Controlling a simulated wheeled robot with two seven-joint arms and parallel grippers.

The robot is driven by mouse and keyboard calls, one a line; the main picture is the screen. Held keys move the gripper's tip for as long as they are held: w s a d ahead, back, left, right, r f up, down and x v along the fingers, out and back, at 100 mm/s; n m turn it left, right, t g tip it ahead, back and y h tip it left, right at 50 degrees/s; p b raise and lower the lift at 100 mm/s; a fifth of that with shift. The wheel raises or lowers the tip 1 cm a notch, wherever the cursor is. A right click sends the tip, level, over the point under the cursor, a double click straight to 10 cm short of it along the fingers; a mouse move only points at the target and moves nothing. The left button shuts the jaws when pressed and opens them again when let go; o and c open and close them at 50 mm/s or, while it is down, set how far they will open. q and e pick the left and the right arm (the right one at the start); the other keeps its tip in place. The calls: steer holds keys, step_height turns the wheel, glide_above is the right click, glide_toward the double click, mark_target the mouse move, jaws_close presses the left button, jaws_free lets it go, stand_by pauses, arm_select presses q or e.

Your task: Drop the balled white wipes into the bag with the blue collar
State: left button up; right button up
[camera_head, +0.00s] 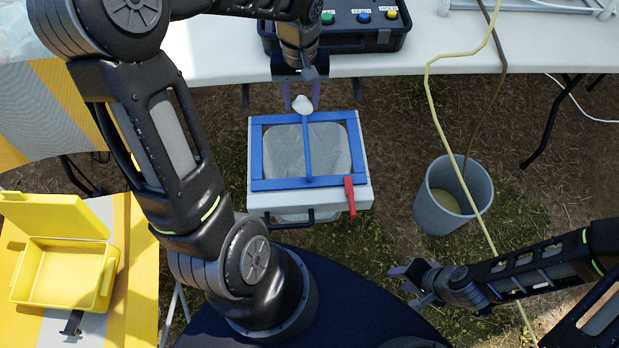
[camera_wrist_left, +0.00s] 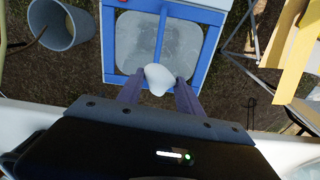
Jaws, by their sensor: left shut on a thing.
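A balled white wipe (camera_head: 302,104) is held between the fingertips of my left gripper (camera_head: 302,97), which is shut on it. The wipe also shows in the left wrist view (camera_wrist_left: 158,76) between the two fingers (camera_wrist_left: 158,88). The blue collar (camera_head: 257,155) is a square frame with a centre bar, on top of a white box. The grey bag (camera_head: 332,150) lines the opening inside it. In the head view the wipe overlaps the collar's far edge; the exact height above it is unclear. My right gripper (camera_head: 413,284) is low at the lower right, fingers apart and empty.
A red handle (camera_head: 349,196) is at the box's near right corner. A grey bucket (camera_head: 427,205) with hoses stands to the right. A white table (camera_head: 400,62) with a black button box (camera_head: 340,38) lies behind. An open yellow case (camera_head: 62,262) is at left.

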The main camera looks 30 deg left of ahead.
mark_target(299, 115)
arm_select(q)
steer(key=shift+s+a+r, duration=0.25)
steer(key=shift+f, duration=0.1)
step_height(299, 115, down, 6)
steer(key=b, duration=0.4)
stand_by(0.4)
steer(key=o, duration=1.4)
